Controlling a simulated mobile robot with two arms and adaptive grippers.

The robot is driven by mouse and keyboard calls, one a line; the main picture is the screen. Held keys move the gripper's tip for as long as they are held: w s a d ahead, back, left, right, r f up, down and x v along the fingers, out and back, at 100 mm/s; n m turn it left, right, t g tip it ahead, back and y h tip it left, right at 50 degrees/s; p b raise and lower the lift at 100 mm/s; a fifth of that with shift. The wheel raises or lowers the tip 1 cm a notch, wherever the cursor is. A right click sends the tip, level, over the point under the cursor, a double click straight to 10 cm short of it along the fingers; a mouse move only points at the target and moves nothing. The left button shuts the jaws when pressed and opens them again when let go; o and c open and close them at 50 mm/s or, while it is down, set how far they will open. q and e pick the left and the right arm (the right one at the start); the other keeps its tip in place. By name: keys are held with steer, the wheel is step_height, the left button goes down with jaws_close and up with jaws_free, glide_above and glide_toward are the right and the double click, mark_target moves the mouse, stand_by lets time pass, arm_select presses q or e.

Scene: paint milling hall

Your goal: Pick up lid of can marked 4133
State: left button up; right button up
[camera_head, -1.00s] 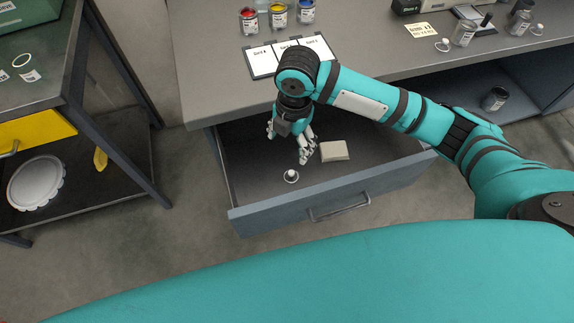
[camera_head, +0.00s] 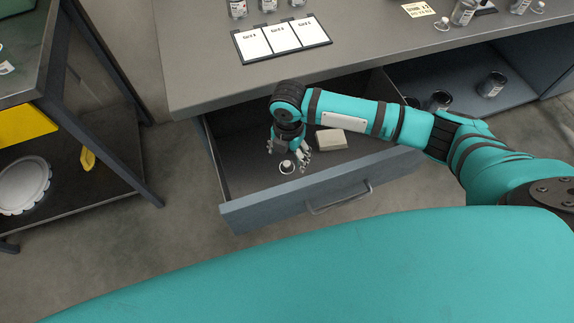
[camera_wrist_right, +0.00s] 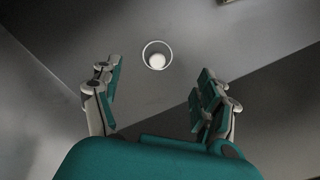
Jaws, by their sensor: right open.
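A small lid with a pale round knob (camera_head: 287,167) lies on the floor of the open drawer (camera_head: 240,178). In the right wrist view the lid (camera_wrist_right: 157,56) shows as a light ring with a white knob, beyond the fingertips and between their lines. My right gripper (camera_head: 290,158) is open and empty, pointing down inside the drawer, just above and beside the lid. In the wrist view its two fingers (camera_wrist_right: 155,98) stand apart with bare drawer floor between them. No can number is readable here. My left gripper is not in view.
A beige block (camera_head: 331,140) lies in the drawer right of the gripper. The drawer front (camera_head: 325,192) and worktop edge border it. A three-panel card (camera_head: 282,40) and several jars are on the worktop; dark cans (camera_head: 491,85) stand on the shelf at right.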

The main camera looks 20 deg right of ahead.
mark_target(287, 163)
steer(key=shift+w+f, duration=0.2)
steer(key=shift+f, duration=2.5)
steer(key=shift+c, duration=0.4)
steer(key=c, duration=0.8)
